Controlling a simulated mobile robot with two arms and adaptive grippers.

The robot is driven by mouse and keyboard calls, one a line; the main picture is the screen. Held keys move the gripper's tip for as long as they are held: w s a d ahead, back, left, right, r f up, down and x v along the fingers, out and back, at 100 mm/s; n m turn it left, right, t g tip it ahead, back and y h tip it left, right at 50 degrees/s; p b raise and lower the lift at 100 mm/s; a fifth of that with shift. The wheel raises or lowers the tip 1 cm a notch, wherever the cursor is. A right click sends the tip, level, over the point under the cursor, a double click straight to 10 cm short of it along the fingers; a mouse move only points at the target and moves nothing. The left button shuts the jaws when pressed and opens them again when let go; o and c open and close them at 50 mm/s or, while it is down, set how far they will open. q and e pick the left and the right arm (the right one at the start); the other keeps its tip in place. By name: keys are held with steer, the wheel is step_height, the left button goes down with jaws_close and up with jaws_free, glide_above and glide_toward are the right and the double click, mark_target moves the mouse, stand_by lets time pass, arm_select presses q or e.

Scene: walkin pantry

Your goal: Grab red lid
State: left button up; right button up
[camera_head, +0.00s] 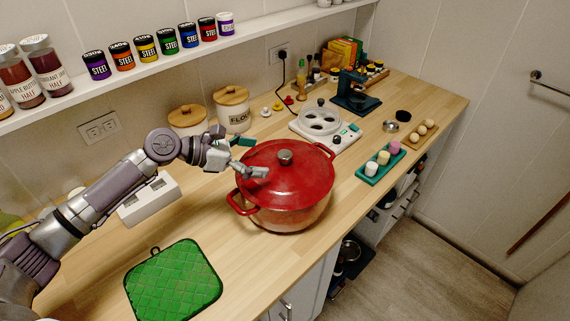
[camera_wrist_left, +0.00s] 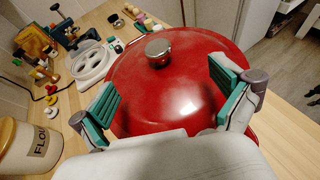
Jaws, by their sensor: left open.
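The red lid (camera_head: 287,171) sits on the red pot (camera_head: 290,217) on the wooden counter. A round metal knob (camera_head: 285,157) stands at the lid's centre. My left gripper (camera_head: 250,156) is over the lid's left part, its fingers spread apart and empty. In the left wrist view the lid (camera_wrist_left: 180,95) fills the middle, with the knob (camera_wrist_left: 158,52) beyond and between the two teal fingertips (camera_wrist_left: 165,97). The fingers are apart from the knob. Whether they touch the lid's surface I cannot tell. My right gripper is not in view.
A flour canister (camera_head: 233,109) stands behind the pot. A green quilted mat (camera_head: 173,281) lies at the front left. A shelf (camera_head: 150,58) with jars runs above.

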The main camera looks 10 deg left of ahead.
mark_target(278, 159)
arm_select(q)
steer(key=shift+w+d+f, duration=0.15)
steer(key=shift+w+d, duration=0.05)
steer(key=shift+d, duration=0.05)
steer(key=shift+w+d+f+p, duration=0.1)
steer(key=shift+w+d+p, duration=0.15)
steer(key=shift+d+p, duration=0.25)
steer(key=shift+w+d+f+p, duration=0.1)
steer(key=shift+w+d+p, duration=0.2)
steer(key=shift+d, duration=0.3)
steer(key=shift+x, duration=1.2)
steer(key=shift+w+d+f+p, duration=0.15)
steer(key=shift+f+p, duration=0.1)
steer(key=shift+p, duration=0.05)
steer(key=shift+f, duration=0.1)
steer(key=c, duration=0.3)
steer(key=shift+s, duration=0.2)
steer(key=c, duration=1.1)
steer(key=shift+f, duration=0.1)
jaws_close()
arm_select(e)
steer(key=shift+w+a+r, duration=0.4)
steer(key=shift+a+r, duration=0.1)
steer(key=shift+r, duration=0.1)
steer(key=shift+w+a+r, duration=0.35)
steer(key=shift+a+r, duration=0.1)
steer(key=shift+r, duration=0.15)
